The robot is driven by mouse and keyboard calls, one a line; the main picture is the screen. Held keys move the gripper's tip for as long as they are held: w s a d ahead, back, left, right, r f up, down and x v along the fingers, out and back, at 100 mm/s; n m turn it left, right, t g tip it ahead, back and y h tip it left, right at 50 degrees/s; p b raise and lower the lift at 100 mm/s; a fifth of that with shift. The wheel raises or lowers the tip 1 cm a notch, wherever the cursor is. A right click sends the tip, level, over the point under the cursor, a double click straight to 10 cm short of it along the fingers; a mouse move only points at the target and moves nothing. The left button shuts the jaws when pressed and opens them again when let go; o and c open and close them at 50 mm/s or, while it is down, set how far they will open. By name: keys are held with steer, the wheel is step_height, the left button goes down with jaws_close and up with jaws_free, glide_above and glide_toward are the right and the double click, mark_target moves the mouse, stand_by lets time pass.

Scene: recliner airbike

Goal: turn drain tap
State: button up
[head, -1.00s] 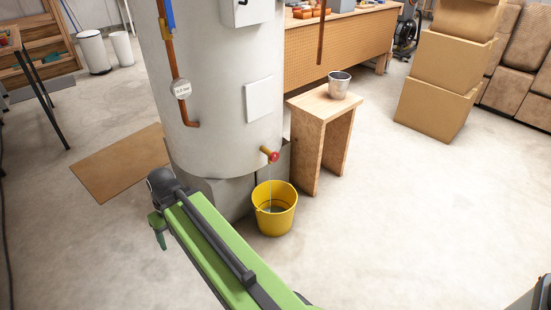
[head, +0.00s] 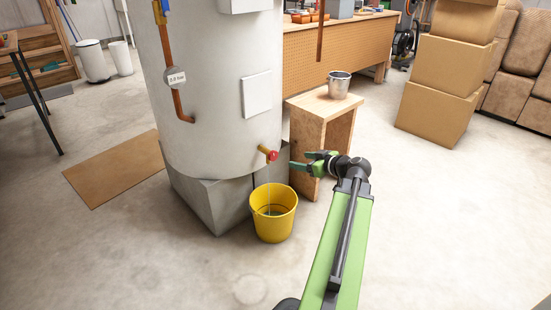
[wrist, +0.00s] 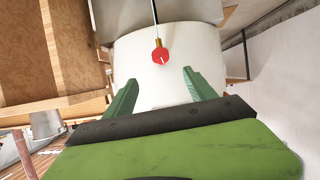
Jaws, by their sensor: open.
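The drain tap (head: 271,155) has a red knob on a short brass pipe low on the white tank (head: 215,110). A thin stream runs from it into the yellow bucket (head: 273,222) on the floor below. My gripper (head: 300,160) is open and empty, to the right of the tap at about its height, with its fingers toward it and a gap between. In the wrist view, which looks upside down, the red knob (wrist: 159,57) shows ahead of and between the green fingertips (wrist: 160,80), not touching them.
A wooden stand (head: 318,120) with a metal cup (head: 339,84) on it is just behind my gripper. A grey plinth (head: 210,198) supports the tank. Cardboard boxes (head: 435,110) stand at the back right. The floor at the right is clear.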

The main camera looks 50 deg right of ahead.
mark_target(274, 156)
steer(key=b+x, duration=0.6)
steer(key=x, duration=1)
steer(key=shift+w+f, duration=0.15)
steer(key=shift+f, duration=0.15)
steer(key=shift+w, duration=0.35)
steer(key=shift+c, duration=0.2)
steer(key=c, duration=1.3)
steer(key=shift+d+f+m+y, duration=0.1)
steer(key=shift+m+y, duration=0.6)
steer(key=shift+m, duration=0.2)
steer(key=o, duration=1.3)
steer(key=shift+o, duration=0.2)
